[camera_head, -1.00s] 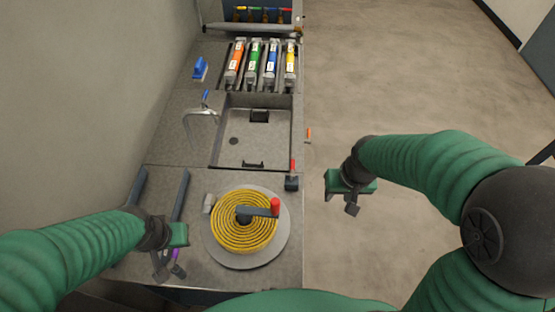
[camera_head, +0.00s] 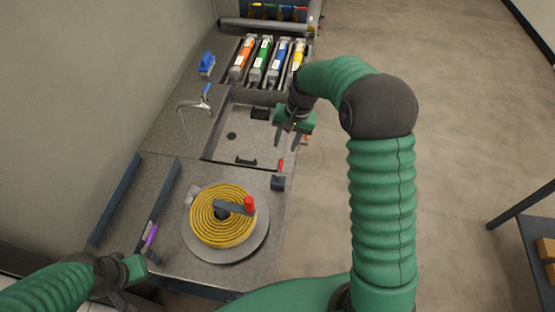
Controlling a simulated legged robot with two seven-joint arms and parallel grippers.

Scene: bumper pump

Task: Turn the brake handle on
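A red lever (camera_head: 281,165) on a dark block (camera_head: 278,183) sits at the counter's right edge, beside the hose reel; it looks like the brake handle. The reel is a coiled yellow hose (camera_head: 207,229) on a grey disc, with a dark crank arm ending in a red knob (camera_head: 249,204). My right gripper (camera_head: 289,140) is above the sink's right edge, beyond the red lever and apart from it. Its two dark fingers are spread with nothing between them. My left gripper (camera_head: 130,290) is low at the left, near the counter's front; its fingers are not clear.
A sink (camera_head: 225,149) with a tap (camera_head: 190,107) lies behind the reel. Several coloured canisters (camera_head: 263,58) stand farther back. A blue brush (camera_head: 207,63) and a purple-handled tool (camera_head: 150,236) lie on the left. Open floor (camera_head: 460,110) is to the right.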

